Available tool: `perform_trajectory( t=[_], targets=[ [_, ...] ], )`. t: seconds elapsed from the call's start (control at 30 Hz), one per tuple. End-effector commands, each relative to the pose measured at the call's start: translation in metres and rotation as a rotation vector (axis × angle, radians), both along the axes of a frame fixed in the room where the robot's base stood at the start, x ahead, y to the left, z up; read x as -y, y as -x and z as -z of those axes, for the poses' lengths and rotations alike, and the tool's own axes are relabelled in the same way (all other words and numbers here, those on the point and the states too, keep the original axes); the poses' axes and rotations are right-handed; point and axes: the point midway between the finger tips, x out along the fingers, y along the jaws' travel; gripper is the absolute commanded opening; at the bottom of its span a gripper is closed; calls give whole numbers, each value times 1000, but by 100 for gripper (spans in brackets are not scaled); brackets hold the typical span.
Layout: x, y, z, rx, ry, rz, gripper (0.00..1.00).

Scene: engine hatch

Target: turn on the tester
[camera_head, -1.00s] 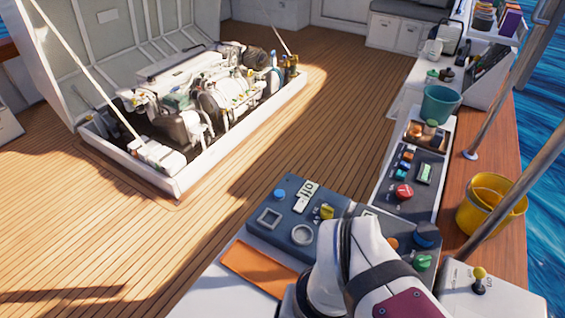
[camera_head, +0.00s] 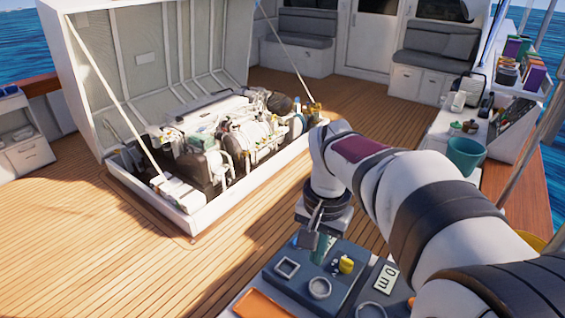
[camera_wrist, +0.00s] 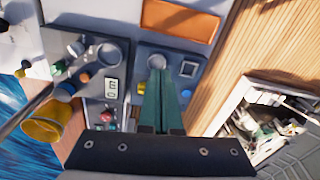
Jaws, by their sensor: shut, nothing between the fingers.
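No part is clearly labelled as the tester. A dark control panel (camera_head: 302,290) lies below my gripper (camera_head: 320,262). It carries a square frame (camera_head: 288,267), a round ring (camera_head: 319,287) and a yellow knob (camera_head: 346,265). A second panel to its right has a white display reading "0 m" (camera_head: 385,278). In the wrist view, my gripper's green fingers (camera_wrist: 158,68) are shut and empty. Their tips overlap the round ring, between the yellow knob (camera_wrist: 141,88) and the square frame (camera_wrist: 188,69). I cannot tell whether they touch anything. My arm hides much of the right panels.
An orange mat (camera_head: 260,304) lies beside the panel. The open engine hatch (camera_head: 190,220) is on the left, its lid raised on struts. A teal bucket (camera_head: 466,153) stands at the right. A yellow bucket (camera_wrist: 47,122) shows in the wrist view. The deck between is clear.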

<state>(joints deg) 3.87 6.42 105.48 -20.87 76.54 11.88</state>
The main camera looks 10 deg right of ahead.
Motion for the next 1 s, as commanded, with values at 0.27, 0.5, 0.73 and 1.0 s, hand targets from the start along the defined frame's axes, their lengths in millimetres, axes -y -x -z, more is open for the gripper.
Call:
perform_trajectory(
  t=[0.27, 0.5, 0.73, 1.0],
  targets=[
    [49, -132, 47, 49, 94, 117, 0],
    [57, -149, 56, 62, 108, 135, 0],
    [57, -148, 58, 60, 107, 134, 0],
    [62, -152, 105, 56, 107, 133, 0]
  ],
)
